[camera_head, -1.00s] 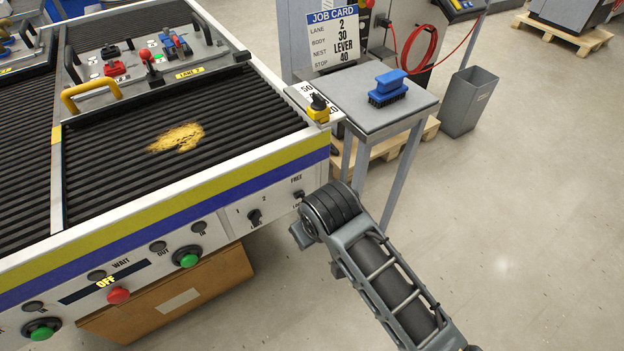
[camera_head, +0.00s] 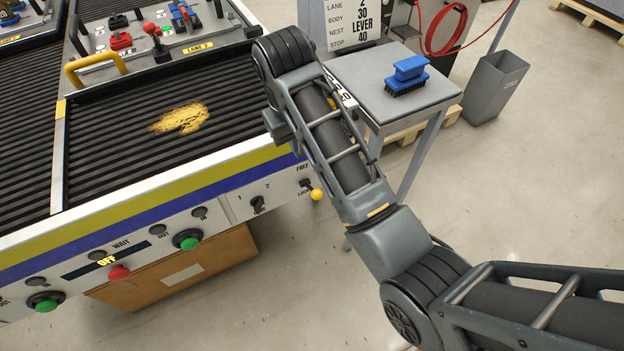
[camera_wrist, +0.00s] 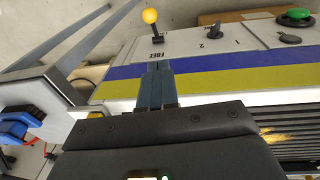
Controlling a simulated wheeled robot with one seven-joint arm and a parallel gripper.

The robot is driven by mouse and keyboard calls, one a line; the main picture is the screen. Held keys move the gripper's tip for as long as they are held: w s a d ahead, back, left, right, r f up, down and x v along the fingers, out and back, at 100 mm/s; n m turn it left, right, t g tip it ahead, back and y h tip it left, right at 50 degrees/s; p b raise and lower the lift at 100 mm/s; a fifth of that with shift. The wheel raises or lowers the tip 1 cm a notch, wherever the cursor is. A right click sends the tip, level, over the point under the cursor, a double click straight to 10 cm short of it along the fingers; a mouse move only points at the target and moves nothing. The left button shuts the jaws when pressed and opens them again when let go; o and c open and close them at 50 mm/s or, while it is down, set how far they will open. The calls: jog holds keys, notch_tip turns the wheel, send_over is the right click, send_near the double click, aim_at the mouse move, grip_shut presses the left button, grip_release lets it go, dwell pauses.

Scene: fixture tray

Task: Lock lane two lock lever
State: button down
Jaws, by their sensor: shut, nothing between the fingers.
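The lock lever (camera_head: 316,195) has a yellow ball knob and sits at the right end of the conveyor's front panel, between a FREE mark and a partly readable LOCK mark. Its ball hangs down and to the right of its pivot. In the wrist view the lever (camera_wrist: 151,17) stands at the top, beyond the fingertips, with the FREE mark between. My gripper (camera_wrist: 155,68) is shut and empty, over the blue and yellow stripes and apart from the lever.
A black selector knob (camera_head: 257,204) marked 1 and 2 sits left of the lever. A green button (camera_head: 187,240) and red button (camera_head: 119,272) are farther left. A small table (camera_head: 425,113) with a blue brush (camera_head: 407,76) stands to the right. The floor ahead is open.

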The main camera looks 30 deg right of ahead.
jog(key=shift+f, duration=0.1)
jog(key=p, duration=0.1)
send_over(312, 190)
jog(key=a, duration=0.1)
notch_tip(312, 190, down, 12)
jog(key=shift+s+d+f, duration=0.15)
jog(key=shift+s+f, duration=0.4)
jog(key=shift+f, duration=0.1)
